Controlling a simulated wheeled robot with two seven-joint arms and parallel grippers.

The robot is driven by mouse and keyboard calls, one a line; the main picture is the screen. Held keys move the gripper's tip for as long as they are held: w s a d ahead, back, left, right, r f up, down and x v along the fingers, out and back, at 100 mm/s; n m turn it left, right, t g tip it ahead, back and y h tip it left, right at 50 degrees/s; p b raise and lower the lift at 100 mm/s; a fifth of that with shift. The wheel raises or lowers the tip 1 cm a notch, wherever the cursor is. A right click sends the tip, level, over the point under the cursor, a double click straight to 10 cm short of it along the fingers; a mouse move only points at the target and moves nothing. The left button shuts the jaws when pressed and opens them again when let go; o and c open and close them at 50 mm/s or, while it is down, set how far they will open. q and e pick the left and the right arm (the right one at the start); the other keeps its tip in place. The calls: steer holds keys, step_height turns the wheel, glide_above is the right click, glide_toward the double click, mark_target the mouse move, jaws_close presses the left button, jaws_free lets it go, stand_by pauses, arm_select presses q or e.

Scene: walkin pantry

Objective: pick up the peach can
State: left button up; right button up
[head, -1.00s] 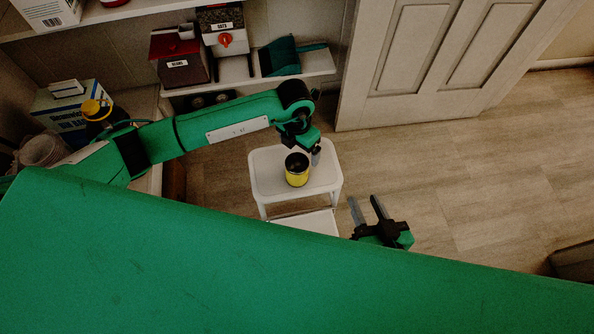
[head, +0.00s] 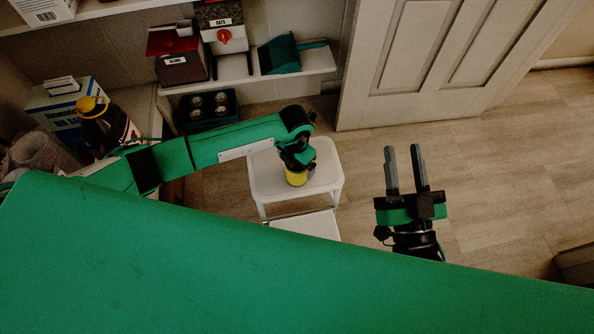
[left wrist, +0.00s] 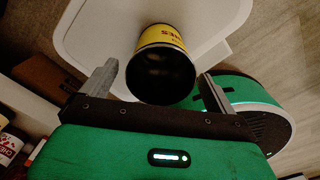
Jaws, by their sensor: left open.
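The peach can (head: 296,179) is yellow with a dark top and stands on the white step stool (head: 325,178).
Shelves at the left hold a red box (head: 178,58), an oats container (head: 222,28) and a teal dustpan (head: 280,55). A dark crate (head: 209,110) with cans is below.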

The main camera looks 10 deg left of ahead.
mark_target(296, 167)
arm_select(q)
step_height(296, 167, down, 3)
steer(key=shift+f+b, duration=0.1)
steer(key=shift+b, duration=0.25)
arm_select(e)
steer(key=r+t, duration=0.1)
steer(key=d+r+t, duration=0.1)
steer(key=r, duration=0.1)
steer(key=r+t, duration=0.1)
steer(key=shift+s+d+r, duration=0.2)
steer(key=shift+s, duration=0.05)
arm_select(q)
steer(key=c, duration=1.1)
steer(key=shift+o, duration=0.2)
